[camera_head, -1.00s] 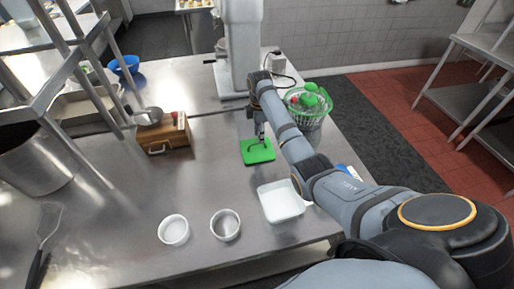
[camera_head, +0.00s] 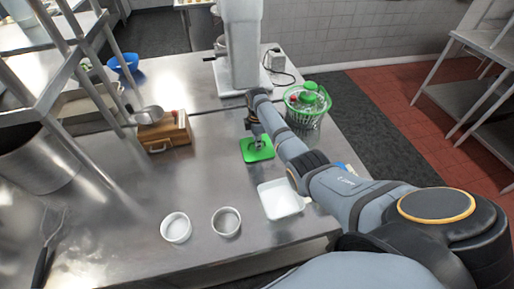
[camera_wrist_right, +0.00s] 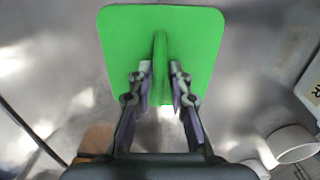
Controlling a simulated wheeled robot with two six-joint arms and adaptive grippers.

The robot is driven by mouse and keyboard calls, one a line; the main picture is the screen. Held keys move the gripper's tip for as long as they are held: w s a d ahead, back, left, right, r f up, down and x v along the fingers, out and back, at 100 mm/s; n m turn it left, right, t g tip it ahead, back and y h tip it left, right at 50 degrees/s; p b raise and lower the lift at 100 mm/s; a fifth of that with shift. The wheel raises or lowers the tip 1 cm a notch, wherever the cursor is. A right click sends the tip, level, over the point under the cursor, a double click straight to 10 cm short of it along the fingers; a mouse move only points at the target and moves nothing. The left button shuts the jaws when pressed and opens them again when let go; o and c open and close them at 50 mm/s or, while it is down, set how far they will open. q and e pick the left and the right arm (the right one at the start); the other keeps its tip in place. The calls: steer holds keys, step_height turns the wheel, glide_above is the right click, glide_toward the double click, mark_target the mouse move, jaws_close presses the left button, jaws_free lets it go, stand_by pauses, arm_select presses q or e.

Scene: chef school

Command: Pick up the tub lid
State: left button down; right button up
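The tub lid (camera_head: 265,154) is a flat green rounded square lying on the steel table. In the right wrist view the lid (camera_wrist_right: 195,35) has a raised green ridge (camera_wrist_right: 160,60) along its middle. My right gripper (camera_head: 257,145) is low over the lid. In the wrist view the right gripper (camera_wrist_right: 160,70) is open, with one finger on each side of the ridge and a gap between each finger and it. A white open tub (camera_head: 280,201) stands nearer on the table. My left gripper is not in view.
Two small round bowls (camera_head: 175,227) (camera_head: 226,222) stand at the front. A wooden box (camera_head: 165,135) is left of the lid, and a green basket (camera_head: 306,102) is behind my right arm. A large mixer (camera_head: 243,45) stands at the back. Table left of the bowls is mostly clear.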

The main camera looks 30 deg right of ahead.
jaws_close()
